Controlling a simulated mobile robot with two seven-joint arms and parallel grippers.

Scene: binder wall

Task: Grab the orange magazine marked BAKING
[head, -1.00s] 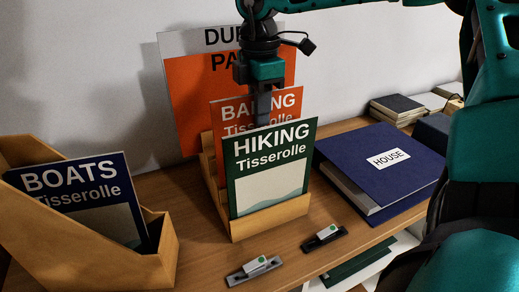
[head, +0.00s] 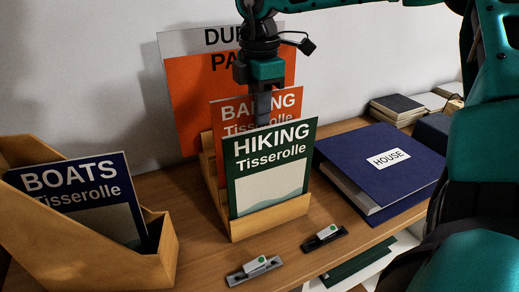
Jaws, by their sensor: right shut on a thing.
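The orange BAKING magazine (head: 228,113) stands upright in the wooden rack (head: 268,217), behind the green HIKING magazine (head: 268,178). Its lower part is hidden by the HIKING magazine. My right gripper (head: 263,108) reaches down from above at the BAKING magazine's upper edge and is shut on it, covering part of the title. The fingertips are partly hidden behind the HIKING magazine. My left gripper is not in view.
A wooden file holder (head: 150,268) with the BOATS magazine (head: 85,195) is at left. A blue HOUSE binder (head: 370,155) lies at right. Two small clip-like items (head: 253,270) lie in front.

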